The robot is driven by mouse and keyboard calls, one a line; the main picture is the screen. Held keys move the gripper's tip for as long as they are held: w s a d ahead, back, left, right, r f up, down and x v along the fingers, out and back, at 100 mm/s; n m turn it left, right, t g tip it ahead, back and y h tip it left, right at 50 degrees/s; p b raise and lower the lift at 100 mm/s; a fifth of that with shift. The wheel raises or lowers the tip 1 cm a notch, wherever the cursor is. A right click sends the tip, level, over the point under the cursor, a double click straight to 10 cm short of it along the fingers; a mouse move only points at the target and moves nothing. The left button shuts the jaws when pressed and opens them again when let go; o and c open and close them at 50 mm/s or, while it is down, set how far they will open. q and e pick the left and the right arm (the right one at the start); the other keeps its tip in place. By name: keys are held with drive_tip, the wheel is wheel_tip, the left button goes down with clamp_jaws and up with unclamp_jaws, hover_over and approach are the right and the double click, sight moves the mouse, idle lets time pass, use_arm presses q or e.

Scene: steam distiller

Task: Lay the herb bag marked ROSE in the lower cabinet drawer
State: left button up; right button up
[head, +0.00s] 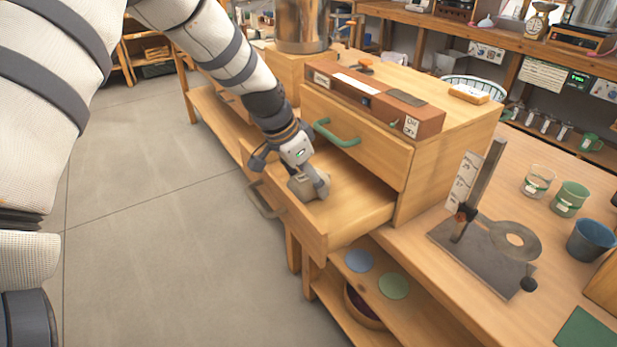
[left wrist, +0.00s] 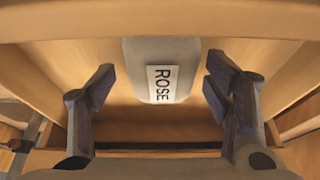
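The herb bag (left wrist: 140,58) is a pale grey bag with a white label reading ROSE, seen in the left wrist view. It is inside the lower cabinet drawer (head: 365,208), which is pulled out and has a grey handle. My left gripper (head: 310,182) reaches down into this drawer. In the left wrist view its two fingers (left wrist: 162,88) are apart, one on each side of the bag, with gaps visible. In the head view the gripper largely hides the bag. My right gripper is in neither view.
The upper drawer (head: 372,155) with a green handle sits above the open drawer. A reddish-brown box (head: 425,124) lies on the cabinet top. To the right are a metal stand (head: 478,262) and several cups. Open floor (head: 150,230) lies to the left.

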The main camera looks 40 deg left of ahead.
use_arm(q)
drive_tip(key=p+v, duration=0.2)
drive_tip(key=v, duration=1)
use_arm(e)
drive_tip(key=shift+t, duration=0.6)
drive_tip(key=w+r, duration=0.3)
